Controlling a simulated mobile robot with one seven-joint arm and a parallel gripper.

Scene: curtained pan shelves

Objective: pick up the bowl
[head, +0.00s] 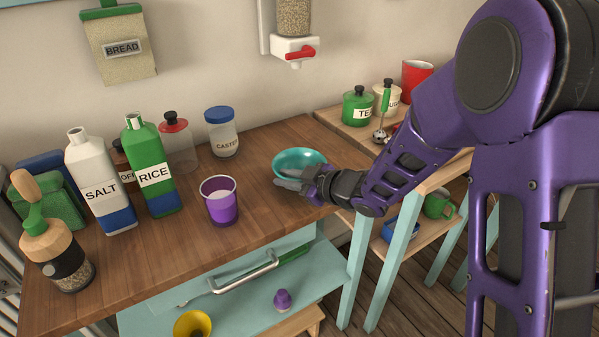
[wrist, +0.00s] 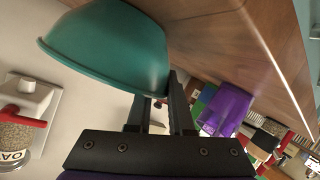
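The bowl (head: 298,158) is teal and sits upright near the right end of the wooden counter in the head view. In the wrist view the bowl (wrist: 110,48) fills the upper left, with its rim running down to the fingertips. My gripper (head: 290,180) reaches in from the right at the bowl's near edge. In the wrist view my gripper (wrist: 165,90) has a gap between its two dark fingers, and the bowl's edge lies at that gap. One fingertip is partly hidden by the bowl, so contact is unclear.
A purple cup (head: 221,203) stands left of the bowl on the counter (head: 180,245). A salt bottle (head: 98,180), a rice bottle (head: 150,165) and a blue-lidded jar (head: 222,133) stand farther left and back. A green tea pot (head: 357,106) is on the right-hand shelf. An open drawer lies below.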

